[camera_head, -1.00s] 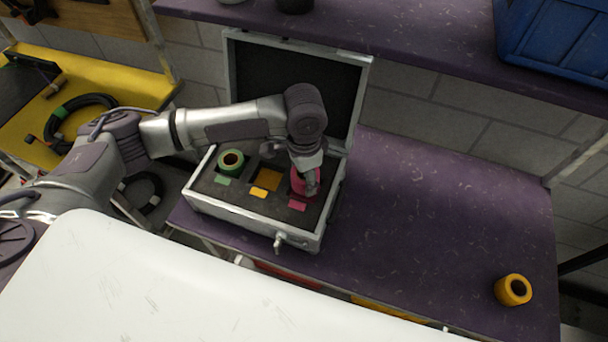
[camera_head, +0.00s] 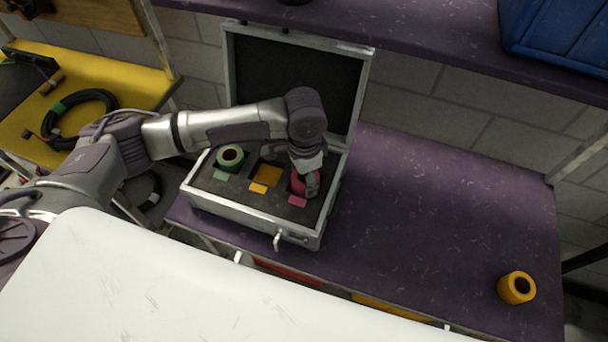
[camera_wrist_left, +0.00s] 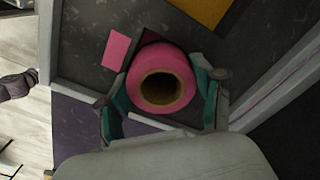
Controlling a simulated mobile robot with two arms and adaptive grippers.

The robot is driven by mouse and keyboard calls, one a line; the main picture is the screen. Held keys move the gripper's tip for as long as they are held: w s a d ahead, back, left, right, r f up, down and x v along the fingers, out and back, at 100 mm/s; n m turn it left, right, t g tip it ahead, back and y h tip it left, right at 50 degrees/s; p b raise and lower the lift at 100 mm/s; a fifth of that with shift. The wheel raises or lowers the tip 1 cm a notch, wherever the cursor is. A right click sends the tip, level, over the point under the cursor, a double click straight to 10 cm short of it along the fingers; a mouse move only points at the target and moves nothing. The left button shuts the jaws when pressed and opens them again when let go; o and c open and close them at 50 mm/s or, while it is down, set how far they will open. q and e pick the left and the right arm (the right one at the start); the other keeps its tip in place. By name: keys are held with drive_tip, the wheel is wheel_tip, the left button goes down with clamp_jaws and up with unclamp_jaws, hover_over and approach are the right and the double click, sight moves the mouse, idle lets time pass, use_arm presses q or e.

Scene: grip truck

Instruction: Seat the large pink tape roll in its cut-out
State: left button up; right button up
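The large pink tape roll (camera_head: 298,184) is at the right cut-out of the open case (camera_head: 226,203), beside the pink label (camera_head: 297,202). In the left wrist view the pink roll (camera_wrist_left: 163,82) sits between the teal-padded fingers of my left gripper (camera_wrist_left: 163,98), which close on its two sides. Dark cut-out space (camera_wrist_left: 158,38) shows past the roll's upper edge; how deep the roll sits cannot be told. In the head view my left gripper (camera_head: 309,183) points down and partly covers the roll. My right gripper is not in view.
A green roll (camera_head: 230,156) sits in the left cut-out. The middle cut-out (camera_head: 268,174) is empty. A yellow roll (camera_head: 516,288) stands on the purple bench (camera_head: 430,220) at far right. The raised lid (camera_head: 296,85) stands behind my arm. The bench between is clear.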

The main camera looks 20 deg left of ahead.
use_arm(q)
drive_tip(key=o, duration=0.3)
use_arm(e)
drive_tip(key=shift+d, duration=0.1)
use_arm(q)
drive_tip(key=shift+r, duration=0.2)
wheel_tip(320, 180, up, 12)
drive_tip(key=shift+f, duration=0.15)
